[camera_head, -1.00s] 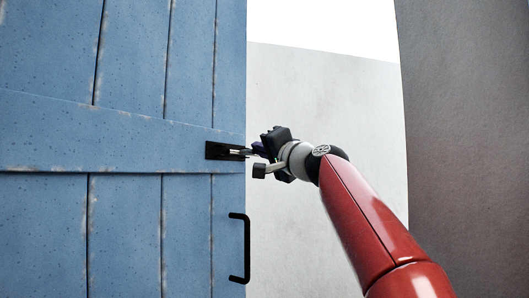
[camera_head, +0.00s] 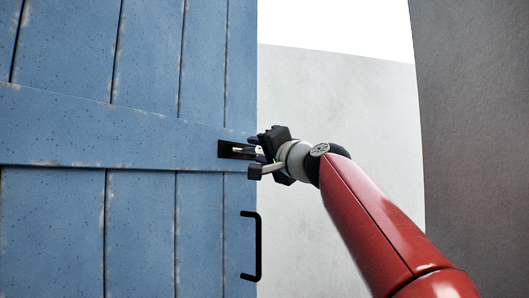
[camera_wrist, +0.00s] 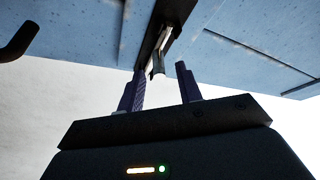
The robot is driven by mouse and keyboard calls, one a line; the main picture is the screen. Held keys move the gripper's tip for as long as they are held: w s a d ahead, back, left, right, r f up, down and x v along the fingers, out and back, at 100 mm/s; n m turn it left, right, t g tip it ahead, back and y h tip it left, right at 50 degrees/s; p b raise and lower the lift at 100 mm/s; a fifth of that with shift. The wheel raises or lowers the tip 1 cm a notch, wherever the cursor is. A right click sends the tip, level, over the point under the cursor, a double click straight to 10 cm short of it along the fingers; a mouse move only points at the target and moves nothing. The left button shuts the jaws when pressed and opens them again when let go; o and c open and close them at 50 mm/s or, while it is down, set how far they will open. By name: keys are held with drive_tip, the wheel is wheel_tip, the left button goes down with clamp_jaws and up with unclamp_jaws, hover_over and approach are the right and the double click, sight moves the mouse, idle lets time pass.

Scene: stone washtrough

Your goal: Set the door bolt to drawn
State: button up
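The door bolt (camera_head: 239,150) is a dark plate with a light metal rod, near the right edge of the blue plank door (camera_head: 140,140). In the wrist view the bolt (camera_wrist: 157,62) hangs from the door face at top centre, with its metal part lying between the lines of my two fingers. My gripper (camera_head: 262,152) is at the bolt's right end in the head view and hides part of it. In the wrist view my gripper (camera_wrist: 162,84) has its purple fingers apart, one on each side of the bolt's metal part. I cannot tell whether either finger touches it.
A black door handle (camera_head: 258,246) is below the bolt on the same door; it also shows at the upper left of the wrist view (camera_wrist: 18,42). A pale wall (camera_head: 350,110) is right of the door edge, and a darker grey wall (camera_head: 475,120) stands at far right.

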drive_tip(key=b+v, duration=0.4)
drive_tip(key=v, duration=0.3)
drive_tip(key=shift+d, duration=0.5)
drive_tip(key=shift+s, duration=0.1)
drive_tip(key=shift+c, duration=0.2)
